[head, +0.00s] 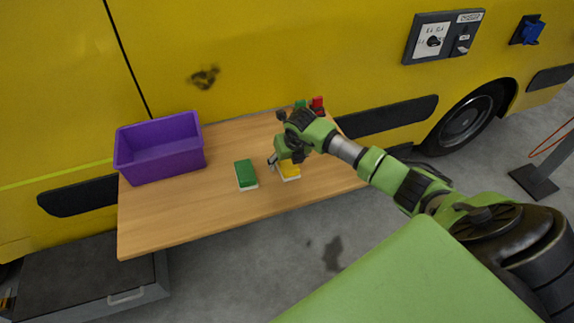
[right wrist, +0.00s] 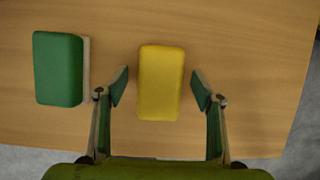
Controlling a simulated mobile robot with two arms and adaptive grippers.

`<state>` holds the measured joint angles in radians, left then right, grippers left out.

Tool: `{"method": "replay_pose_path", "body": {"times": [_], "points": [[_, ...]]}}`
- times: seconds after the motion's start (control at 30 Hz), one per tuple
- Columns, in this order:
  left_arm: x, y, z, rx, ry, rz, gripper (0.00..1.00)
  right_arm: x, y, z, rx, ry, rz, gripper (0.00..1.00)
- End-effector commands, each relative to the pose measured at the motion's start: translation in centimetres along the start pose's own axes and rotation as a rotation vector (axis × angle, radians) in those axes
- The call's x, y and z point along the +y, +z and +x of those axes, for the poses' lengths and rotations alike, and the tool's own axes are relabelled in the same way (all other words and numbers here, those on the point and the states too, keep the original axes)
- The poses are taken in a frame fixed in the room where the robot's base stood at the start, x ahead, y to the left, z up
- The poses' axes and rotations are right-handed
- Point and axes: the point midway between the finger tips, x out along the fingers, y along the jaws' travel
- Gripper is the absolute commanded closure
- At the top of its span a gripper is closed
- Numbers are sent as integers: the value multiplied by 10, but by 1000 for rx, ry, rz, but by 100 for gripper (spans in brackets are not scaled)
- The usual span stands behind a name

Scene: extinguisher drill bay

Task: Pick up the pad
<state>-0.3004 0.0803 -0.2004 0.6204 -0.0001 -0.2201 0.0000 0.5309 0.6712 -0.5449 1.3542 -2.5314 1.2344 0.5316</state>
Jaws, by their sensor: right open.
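A yellow pad (right wrist: 161,83) lies on the wooden table; in the head view only part of the yellow pad (head: 289,172) shows beneath my right gripper. A green pad with a pale underside (head: 245,174) lies to its left, and the green pad (right wrist: 59,69) also shows in the right wrist view. My right gripper (right wrist: 160,88) is open, with one finger on each side of the yellow pad and a gap on both sides. In the head view my right gripper (head: 284,164) is over the yellow pad. My left gripper is not in view.
The wooden table (head: 185,210) stands against a yellow vehicle (head: 290,60). A purple bin (head: 160,150) stands at the table's left end. Red and green items (head: 317,103) are at the back, partly hidden by my right arm. The table's front left is clear.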

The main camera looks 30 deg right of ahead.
Motion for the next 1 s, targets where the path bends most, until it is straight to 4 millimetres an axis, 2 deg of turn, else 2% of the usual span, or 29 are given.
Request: {"method": "replay_pose_path", "body": {"times": [0.67,0.83,1.0], "points": [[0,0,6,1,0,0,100,0,-2,4,0,0,0,39],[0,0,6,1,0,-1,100,0,-2,4,0,0,0,80],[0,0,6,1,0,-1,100,0,-1,4,-1,0,0,81]]}}
